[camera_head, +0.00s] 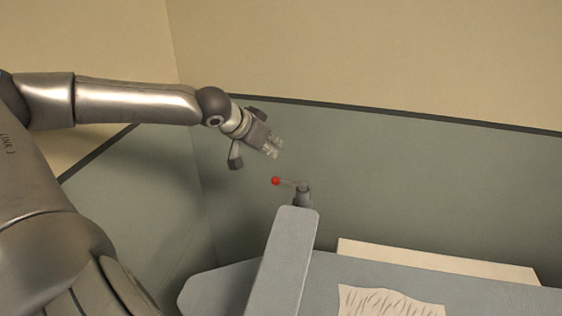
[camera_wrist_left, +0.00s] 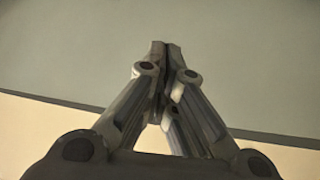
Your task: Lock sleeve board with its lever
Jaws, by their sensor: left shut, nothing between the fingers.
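The sleeve board (camera_head: 283,258) is a narrow grey padded board at the lower middle of the head view. Its lever stands at the board's far end, with a dark pivot (camera_head: 302,196) and a thin arm pointing left to a red ball knob (camera_head: 276,181). My left gripper (camera_head: 275,150) is above the red knob, apart from it. The left wrist view shows its fingers (camera_wrist_left: 166,50) shut together with nothing between them. The lever and board do not show in the wrist view. My right gripper is not in view.
A wider grey ironing board (camera_head: 222,287) lies under the sleeve board. A wrinkled cream cloth (camera_head: 390,302) lies on it at the right. A cream panel (camera_head: 430,260) is behind it. A green and cream wall (camera_head: 400,150) stands at the back. Space around the knob looks clear.

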